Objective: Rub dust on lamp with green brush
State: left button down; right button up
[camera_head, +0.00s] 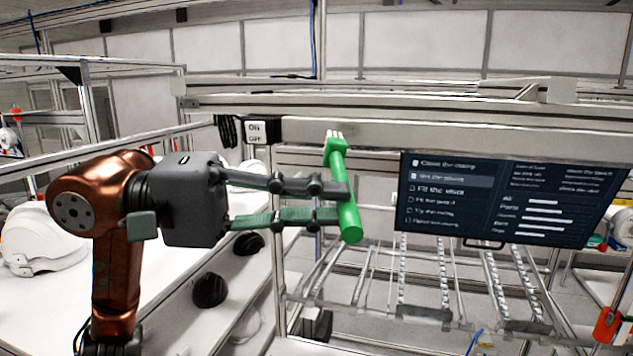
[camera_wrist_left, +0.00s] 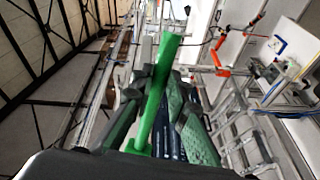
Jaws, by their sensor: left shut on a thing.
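The green brush (camera_head: 351,215) is held up in front of the beam, tilted slightly, with its pale bristles at the top and its handle end down. My left gripper (camera_head: 338,203) comes in from the left and is shut on the brush handle. In the left wrist view the green brush (camera_wrist_left: 157,95) crosses between the fingers of the left gripper (camera_wrist_left: 160,105). I cannot make out a lamp for certain in either view. My right gripper is in neither view.
A dark screen with a checklist (camera_head: 510,198) hangs right of the brush. A metal beam (camera_head: 450,132) runs behind it, with a small labelled box (camera_head: 258,132). White helmet shells (camera_head: 35,240) lie on the left table (camera_head: 160,300). A roller rack (camera_head: 430,285) stands below.

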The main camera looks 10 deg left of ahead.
aim_at(334, 173)
pick_arm(q)
jog(key=w, duration=0.2)
jog(key=w+r+p, duration=0.1)
jog(key=w, duration=0.2)
jog(key=shift+p, duration=0.3)
dwell(0.4)
jog(key=shift+w+r, duration=0.1)
jog(key=shift+w, duration=0.55)
dwell(0.4)
